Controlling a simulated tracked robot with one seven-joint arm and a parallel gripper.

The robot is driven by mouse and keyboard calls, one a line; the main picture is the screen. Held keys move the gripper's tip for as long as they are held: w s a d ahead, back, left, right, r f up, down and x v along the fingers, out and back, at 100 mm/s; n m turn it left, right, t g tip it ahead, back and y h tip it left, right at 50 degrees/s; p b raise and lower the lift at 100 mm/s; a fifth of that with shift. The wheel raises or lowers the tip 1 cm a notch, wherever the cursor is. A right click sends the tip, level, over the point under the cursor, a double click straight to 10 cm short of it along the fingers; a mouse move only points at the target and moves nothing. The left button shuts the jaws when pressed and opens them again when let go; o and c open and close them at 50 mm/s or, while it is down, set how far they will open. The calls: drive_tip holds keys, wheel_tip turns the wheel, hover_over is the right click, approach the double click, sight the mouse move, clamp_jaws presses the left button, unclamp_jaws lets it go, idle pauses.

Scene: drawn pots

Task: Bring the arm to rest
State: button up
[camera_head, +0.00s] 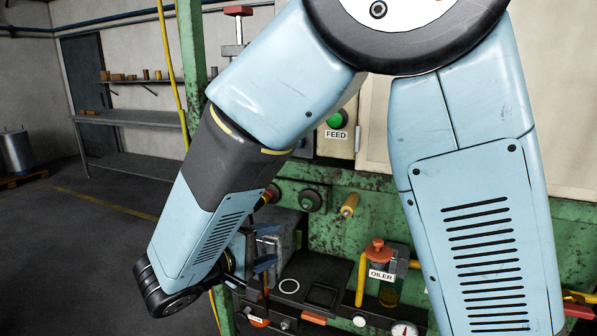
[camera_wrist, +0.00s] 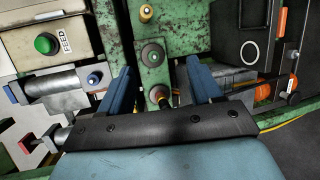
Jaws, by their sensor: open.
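My arm fills much of the head view, its light blue links folded in front of a green machine (camera_head: 340,235). My gripper (camera_head: 266,247) is low and left of centre there, partly hidden behind the forearm. In the wrist view my gripper (camera_wrist: 163,78) has its two blue fingers spread wide apart, with nothing held between them. The fingers point at the green machine face, with a small brass-tipped part (camera_wrist: 160,97) showing between them. I cannot tell how near the fingers are to the machine.
A green FEED button (camera_head: 336,120) is on the machine's panel. An oiler (camera_head: 380,262) with an orange cap and a yellow pipe (camera_head: 361,280) stand at the lower right. A dark tray (camera_head: 300,297) lies below the gripper. Shelves (camera_head: 130,130) and open floor (camera_head: 75,240) are at left.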

drive_tip(key=d+r+m+g+y, duration=0.1)
drive_tip(key=d+r+m+g, duration=0.2)
drive_tip(key=d, duration=0.6)
drive_tip(key=d+m+g, duration=0.2)
drive_tip(key=d+g, duration=0.3)
drive_tip(key=d, duration=0.4)
drive_tip(key=s+d+r+m+t+y, duration=0.1)
drive_tip(key=s+d+r+m+y, duration=0.5)
drive_tip(key=s+d+y, duration=0.2)
drive_tip(key=s+d, duration=0.2)
drive_tip(key=d, duration=0.1)
drive_tip(key=shift+s+d+r+t+y, duration=0.15)
drive_tip(key=shift+d+r+t+y, duration=0.2)
drive_tip(key=shift+t+y, duration=0.05)
